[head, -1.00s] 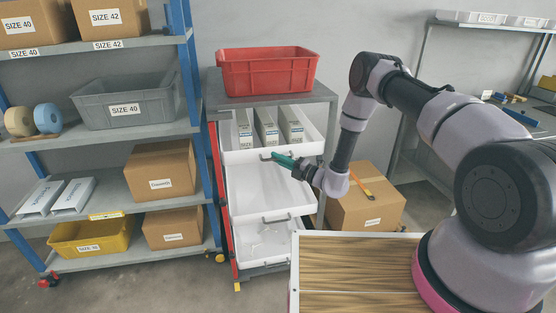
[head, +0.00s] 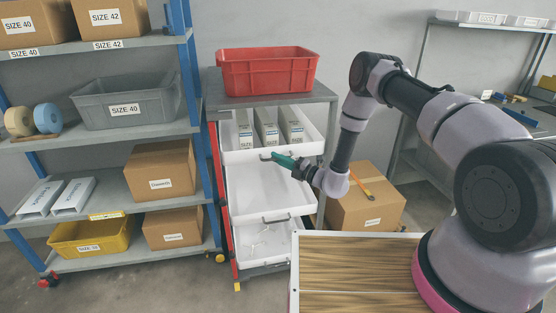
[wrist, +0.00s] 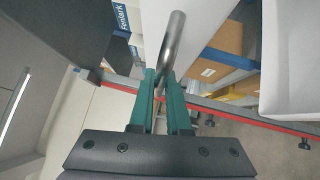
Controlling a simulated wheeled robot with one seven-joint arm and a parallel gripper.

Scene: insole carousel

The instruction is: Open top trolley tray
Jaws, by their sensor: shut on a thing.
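The trolley (head: 328,92) stands in the middle of the head view, with white trays under its grey top board. The top tray (head: 237,157) holds three slim boxes (head: 266,128), which show between the top board and the tray's front edge. My gripper (head: 274,157) reaches in from the right at the top tray's front. In the wrist view its green fingers (wrist: 163,82) are shut on the grey metal handle (wrist: 175,42). The fingers cover part of the handle. The handle is hard to make out in the head view.
A red crate (head: 268,73) sits on the trolley. The middle tray (head: 262,190) and bottom tray (head: 265,245) are below. A shelf rack (head: 150,128) stands close on the left. A cardboard box (head: 362,205) is on the floor at right, behind a wood-topped surface (head: 355,270).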

